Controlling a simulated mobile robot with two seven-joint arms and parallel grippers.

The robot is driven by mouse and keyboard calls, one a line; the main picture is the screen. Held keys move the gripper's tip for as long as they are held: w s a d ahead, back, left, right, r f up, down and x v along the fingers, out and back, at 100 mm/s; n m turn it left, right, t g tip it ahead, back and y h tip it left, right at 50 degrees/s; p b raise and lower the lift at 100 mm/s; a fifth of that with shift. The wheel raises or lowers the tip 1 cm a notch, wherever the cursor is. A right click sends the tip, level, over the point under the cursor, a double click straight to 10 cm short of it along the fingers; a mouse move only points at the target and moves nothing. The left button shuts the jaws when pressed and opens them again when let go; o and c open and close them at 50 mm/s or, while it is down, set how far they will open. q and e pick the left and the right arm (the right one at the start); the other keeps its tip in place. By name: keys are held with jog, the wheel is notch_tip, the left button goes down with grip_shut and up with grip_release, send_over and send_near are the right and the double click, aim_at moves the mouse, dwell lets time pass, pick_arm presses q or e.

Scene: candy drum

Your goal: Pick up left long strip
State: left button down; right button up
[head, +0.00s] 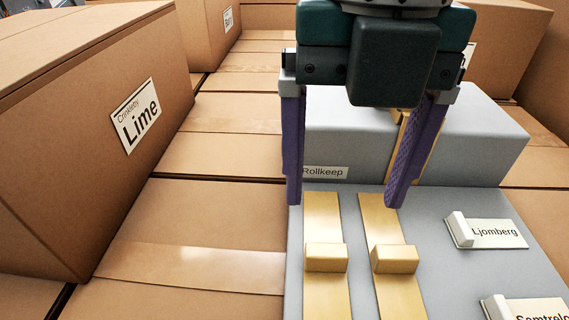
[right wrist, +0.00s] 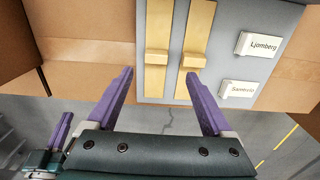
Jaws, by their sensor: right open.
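The left long strip (head: 321,218) is a flat gold bar with a raised block, lying on a grey panel (head: 455,280); it also shows in the right wrist view (right wrist: 160,22). A similar right strip (head: 378,215) lies beside it. My right gripper (head: 343,202) is open and empty, with purple fingers. In the head view its fingertips appear on either side of the left strip, the right one over the upper part of the right strip. I cannot tell the height gap. In the right wrist view a purple finger (right wrist: 62,128), apparently my left gripper's, shows at lower left.
A grey raised box labelled Rollkeep (head: 345,155) stands behind the panel. White labelled tabs, Ljomberg (head: 490,233) and another (head: 530,308), sit at right. A large carton labelled Lime (head: 85,150) stands at left. Flat cardboard (head: 195,235) lies between carton and panel.

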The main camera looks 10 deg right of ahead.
aim_at(325, 261)
jog(key=f, duration=0.8)
jog(key=shift+s+a+f, duration=0.1)
jog(key=shift+a+f, duration=0.2)
jog(key=shift+f, duration=0.05)
grip_shut()
